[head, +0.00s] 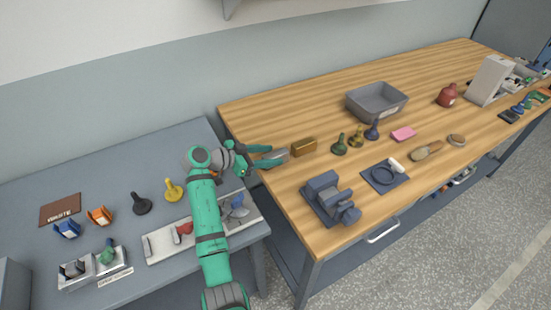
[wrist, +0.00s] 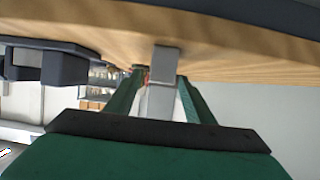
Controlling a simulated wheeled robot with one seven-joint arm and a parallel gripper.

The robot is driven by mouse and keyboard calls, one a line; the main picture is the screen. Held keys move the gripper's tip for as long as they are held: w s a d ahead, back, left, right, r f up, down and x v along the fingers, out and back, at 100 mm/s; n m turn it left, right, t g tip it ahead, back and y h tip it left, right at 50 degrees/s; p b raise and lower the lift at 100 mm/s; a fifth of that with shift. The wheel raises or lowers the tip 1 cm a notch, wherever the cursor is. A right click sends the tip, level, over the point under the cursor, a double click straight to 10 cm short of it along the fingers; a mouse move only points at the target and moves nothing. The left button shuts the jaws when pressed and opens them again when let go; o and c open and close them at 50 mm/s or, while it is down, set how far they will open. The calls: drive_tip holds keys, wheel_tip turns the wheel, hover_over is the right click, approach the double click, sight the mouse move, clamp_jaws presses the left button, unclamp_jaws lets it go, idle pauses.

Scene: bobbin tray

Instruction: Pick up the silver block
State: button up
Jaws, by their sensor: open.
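The silver block (head: 279,154) lies near the left edge of the wooden table. My gripper (head: 274,157) reaches over that edge with its green fingers open, one on each side of the block. In the wrist view the silver block (wrist: 163,67) stands between the two fingers of my gripper (wrist: 158,88), with a gap visible on the right side. The fingers partly hide the block in the head view. I cannot tell whether the left finger touches it.
A brown-gold block (head: 303,147) sits just right of the silver block. Several dark bobbin-like pieces, including a green one (head: 339,145), stand farther right. A grey device (head: 329,197) is in front, and a grey bin (head: 377,101) behind. The table's back left is clear.

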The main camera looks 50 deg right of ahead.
clamp_jaws()
